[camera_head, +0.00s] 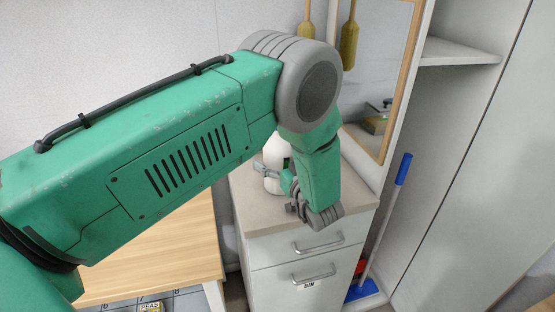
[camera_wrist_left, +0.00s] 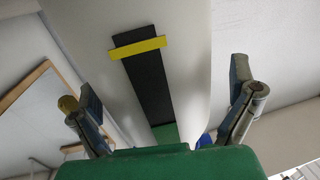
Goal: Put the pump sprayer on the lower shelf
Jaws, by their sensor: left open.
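The white pump sprayer (camera_head: 275,153) stands on the counter top of the small cabinet, partly hidden behind my left arm and gripper. My left gripper (camera_head: 284,193) is open at the sprayer's near side, low over the counter. In the left wrist view, a white surface with a black stripe and yellow bar, seemingly the sprayer (camera_wrist_left: 90,30), lies beyond and between the spread fingers of the left gripper (camera_wrist_left: 163,95). Contact cannot be told. A shelf board (camera_head: 460,52) shows at upper right; I cannot tell whether it is the lower shelf. My right gripper is out of view.
The cabinet (camera_head: 262,250) has drawers with handles. A framed mirror (camera_head: 396,90) stands behind the counter. A blue-handled broom (camera_head: 386,220) leans right of the cabinet. A wooden table (camera_head: 175,245) is at lower left. Yellow-handled tools (camera_head: 349,42) hang at the back.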

